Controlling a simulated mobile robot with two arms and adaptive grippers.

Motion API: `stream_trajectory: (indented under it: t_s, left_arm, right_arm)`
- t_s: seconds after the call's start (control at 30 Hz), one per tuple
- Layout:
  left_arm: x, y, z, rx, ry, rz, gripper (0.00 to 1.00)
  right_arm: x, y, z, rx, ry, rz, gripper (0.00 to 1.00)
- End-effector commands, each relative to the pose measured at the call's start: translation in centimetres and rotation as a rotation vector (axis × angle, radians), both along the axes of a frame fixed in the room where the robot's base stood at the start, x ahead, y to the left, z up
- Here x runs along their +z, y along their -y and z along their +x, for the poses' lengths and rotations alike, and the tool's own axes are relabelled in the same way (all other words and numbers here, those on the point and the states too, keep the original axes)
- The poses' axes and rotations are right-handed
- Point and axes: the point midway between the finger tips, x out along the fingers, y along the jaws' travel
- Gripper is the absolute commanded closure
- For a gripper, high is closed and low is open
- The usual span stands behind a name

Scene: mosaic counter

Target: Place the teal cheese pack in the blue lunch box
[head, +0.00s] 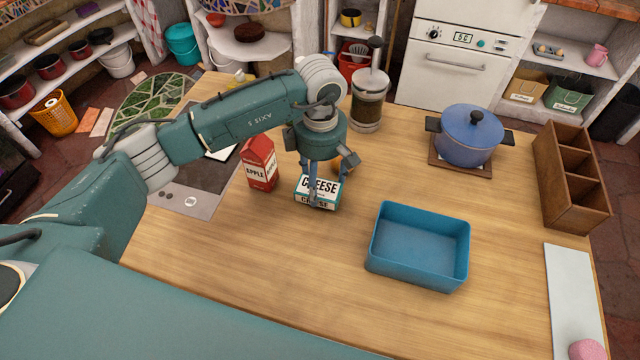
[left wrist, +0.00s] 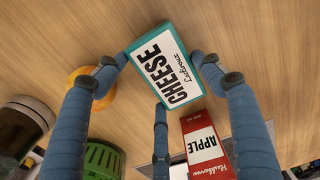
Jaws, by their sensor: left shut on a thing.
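The teal cheese pack (head: 328,188), a small box with a white label, is at the middle of the wooden counter. It also shows in the left wrist view (left wrist: 168,68), between the fingers. My left gripper (head: 318,180) points down from above and is shut on the cheese pack. I cannot tell whether the pack touches the counter or is slightly above it. The blue lunch box (head: 415,277) is open and empty, to the right of the pack and nearer the front. My right gripper is not in view.
A red apple carton (head: 260,164) stands just left of the pack. An orange round thing (left wrist: 80,75) lies close behind it. A blue pot (head: 469,138), a jar (head: 368,105) and a wooden divided box (head: 572,180) stand further off. The counter between pack and lunch box is clear.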

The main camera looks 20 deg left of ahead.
Motion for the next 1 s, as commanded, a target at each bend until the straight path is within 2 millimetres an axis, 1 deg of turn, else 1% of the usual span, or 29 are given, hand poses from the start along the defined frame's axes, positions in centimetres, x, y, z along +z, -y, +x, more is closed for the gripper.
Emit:
stream_trajectory:
  t_s: [0.17,0.27,0.4,0.53,0.6,0.7,0.8,1.0]
  left_arm:
    - [3.2,0.0,0.3,-0.001,0.009,-0.002,0.72]
    - [5.8,0.0,0.3,-0.002,0.010,-0.001,0.72]
    - [9.9,0.0,0.2,-0.002,0.010,-0.001,0.72]
    - [13.2,0.0,0.1,-0.001,0.007,-0.001,0.72]
    - [14.9,-0.1,0.2,-0.001,0.008,0.001,0.72]
    - [16.6,-0.1,0.1,0.000,0.006,0.001,0.72]
    - [17.7,0.0,0.1,-0.001,0.004,0.000,0.72]
    - [18.6,0.0,0.0,-0.004,0.001,0.000,0.72]
  right_arm:
    - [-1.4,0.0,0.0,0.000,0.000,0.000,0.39]
    - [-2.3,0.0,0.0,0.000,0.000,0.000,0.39]
    - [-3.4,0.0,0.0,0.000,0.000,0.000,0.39]
    - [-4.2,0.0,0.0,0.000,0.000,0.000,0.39]
    - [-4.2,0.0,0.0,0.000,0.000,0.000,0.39]
    - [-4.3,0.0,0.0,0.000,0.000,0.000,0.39]
    - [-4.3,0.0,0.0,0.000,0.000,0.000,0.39]
    - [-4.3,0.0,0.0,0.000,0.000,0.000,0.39]
